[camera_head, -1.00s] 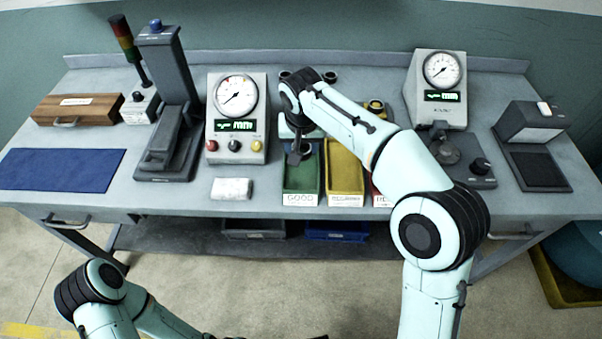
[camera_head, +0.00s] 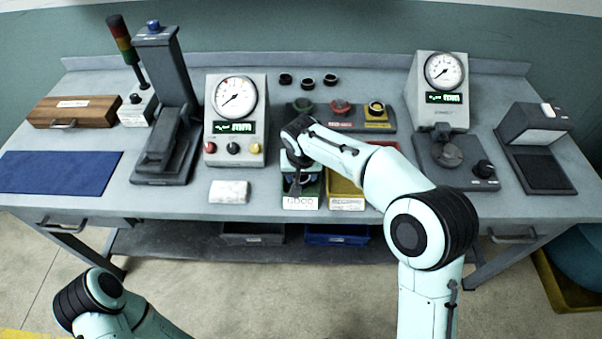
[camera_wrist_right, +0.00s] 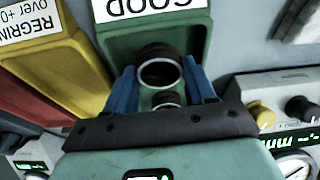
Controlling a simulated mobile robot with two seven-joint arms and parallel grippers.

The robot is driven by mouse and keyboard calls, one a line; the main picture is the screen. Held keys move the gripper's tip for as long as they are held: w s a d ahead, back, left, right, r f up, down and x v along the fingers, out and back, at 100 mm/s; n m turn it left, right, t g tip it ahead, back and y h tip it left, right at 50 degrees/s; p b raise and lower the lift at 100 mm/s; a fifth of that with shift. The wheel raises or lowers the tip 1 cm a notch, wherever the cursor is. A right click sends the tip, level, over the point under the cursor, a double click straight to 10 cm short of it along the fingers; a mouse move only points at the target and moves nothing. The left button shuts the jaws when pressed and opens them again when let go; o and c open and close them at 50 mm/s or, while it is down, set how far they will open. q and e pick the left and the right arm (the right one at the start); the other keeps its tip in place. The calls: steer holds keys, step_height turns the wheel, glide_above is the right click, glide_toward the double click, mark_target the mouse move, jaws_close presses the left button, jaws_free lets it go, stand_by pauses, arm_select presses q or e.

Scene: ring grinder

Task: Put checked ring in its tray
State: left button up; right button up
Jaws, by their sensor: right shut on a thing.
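The green tray marked GOOD (camera_head: 300,203) stands at the bench's front edge, partly hidden by my right arm. It also shows in the right wrist view (camera_wrist_right: 199,40). My right gripper (camera_head: 294,188) is low at this tray. In the right wrist view its blue fingers (camera_wrist_right: 160,72) are shut on a dark ring (camera_wrist_right: 143,66), with the green tray behind it. A second dark round shape (camera_wrist_right: 167,98) shows between the fingers, nearer the palm; I cannot tell what it is. My left gripper is out of view.
A yellow tray (camera_head: 346,190) stands beside the green one; a red tray (camera_wrist_right: 30,105) shows in the wrist view. Several dark rings (camera_head: 308,83) lie at the back.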

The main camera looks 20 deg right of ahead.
steer(key=shift+f, duration=0.15)
steer(key=o, duration=0.9)
steer(key=shift+o, duration=0.2)
steer(key=shift+r, duration=0.5)
steer(key=p+v, duration=0.1)
steer(key=v, duration=1)
steer(key=shift+r, duration=0.25)
steer(key=shift+s+f, duration=0.1)
